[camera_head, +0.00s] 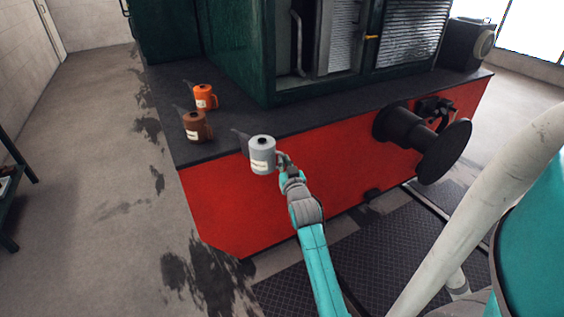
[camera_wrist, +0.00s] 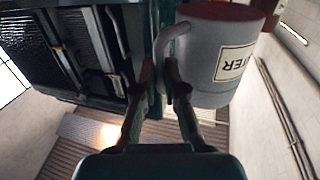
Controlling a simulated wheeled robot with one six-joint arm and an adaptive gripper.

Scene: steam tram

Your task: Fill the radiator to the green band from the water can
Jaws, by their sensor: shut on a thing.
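Silver finned panels (camera_head: 414,32) sit in the dark green housing at upper right; I cannot tell which part is the radiator. No green band or filler opening can be made out.
An orange can (camera_head: 205,97) and a brown can (camera_head: 196,126) stand on the dark platform (camera_head: 235,135), left of the housing (camera_head: 235,50). A black buffer (camera_head: 440,150) juts from the red beam (camera_head: 225,200). Floor at left is open, with dark stains.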

